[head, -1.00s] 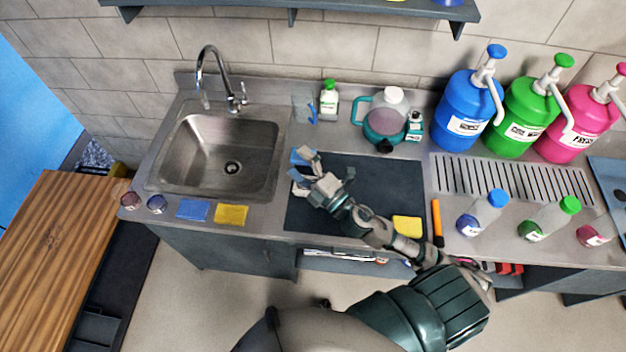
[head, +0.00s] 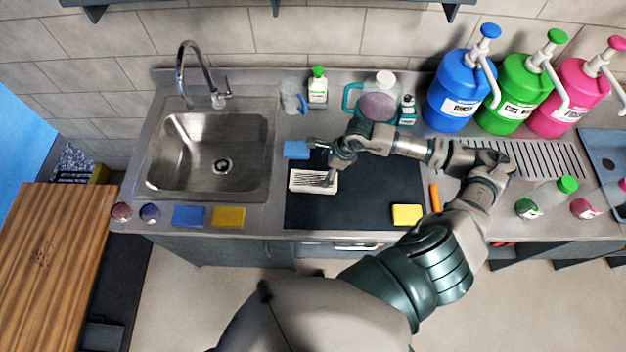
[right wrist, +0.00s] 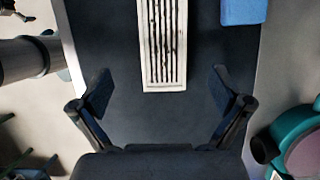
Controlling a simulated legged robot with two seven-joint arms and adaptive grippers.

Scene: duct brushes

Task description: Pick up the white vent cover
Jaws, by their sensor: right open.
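The white vent cover (head: 312,181) is a slatted rectangle with dark slots. It lies flat on the dark mat (head: 365,205) beside the sink. In the right wrist view the vent cover (right wrist: 164,45) runs lengthwise away from me, its near end just beyond my fingers. My right gripper (head: 325,163) is over the right end of the vent cover in the head view. In the right wrist view my right gripper (right wrist: 162,92) is open, with its fingers spread wide and nothing between them. My left gripper is not in view.
A blue sponge (head: 296,150) lies just behind the vent cover; a yellow sponge (head: 407,214) is at the mat's front right. A teal jug (head: 378,101) and a green-capped bottle (head: 318,88) stand behind. The sink (head: 215,155) is left, pump bottles (head: 459,92) right.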

